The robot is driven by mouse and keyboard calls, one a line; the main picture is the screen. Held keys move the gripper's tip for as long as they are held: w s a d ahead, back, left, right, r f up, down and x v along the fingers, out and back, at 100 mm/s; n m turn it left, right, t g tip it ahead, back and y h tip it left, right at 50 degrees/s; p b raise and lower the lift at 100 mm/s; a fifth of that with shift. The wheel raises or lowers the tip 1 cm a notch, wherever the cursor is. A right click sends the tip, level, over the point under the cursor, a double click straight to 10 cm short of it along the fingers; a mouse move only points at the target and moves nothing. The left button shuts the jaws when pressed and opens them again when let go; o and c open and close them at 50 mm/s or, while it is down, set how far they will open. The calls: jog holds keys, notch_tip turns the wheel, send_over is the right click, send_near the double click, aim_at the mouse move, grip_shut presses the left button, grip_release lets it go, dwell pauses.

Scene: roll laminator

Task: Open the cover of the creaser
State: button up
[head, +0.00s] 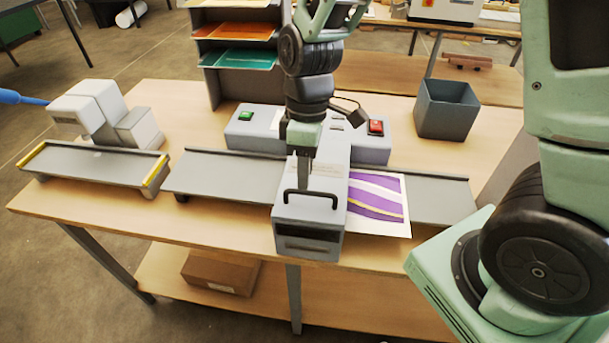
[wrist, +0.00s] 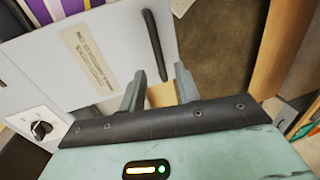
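The creaser is the grey machine in the middle of the wooden table. Its grey cover (head: 322,222) has a black bar handle (head: 310,194) near its front end and looks lowered. In the wrist view the cover (wrist: 118,45) shows a printed label, and the handle (wrist: 154,47) lies just beyond the fingertips. My gripper (head: 304,184) is above the cover, close behind the handle. In the wrist view my gripper (wrist: 158,72) has its two fingers apart with nothing between them. Whether a finger touches the cover I cannot tell.
A purple-and-white printed sheet (head: 377,203) lies right of the cover on the grey feed table (head: 440,200). A green button (head: 246,116) and a red switch (head: 376,127) sit behind. A grey bin (head: 446,108) stands back right, a white device (head: 100,112) at left.

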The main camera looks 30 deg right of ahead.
jog(key=shift+s+a+f, duration=0.1)
jog(key=shift+s+f, duration=0.05)
jog(key=shift+f, duration=0.6)
jog(key=shift+s+a+f, duration=0.1)
jog(key=shift+f, duration=0.6)
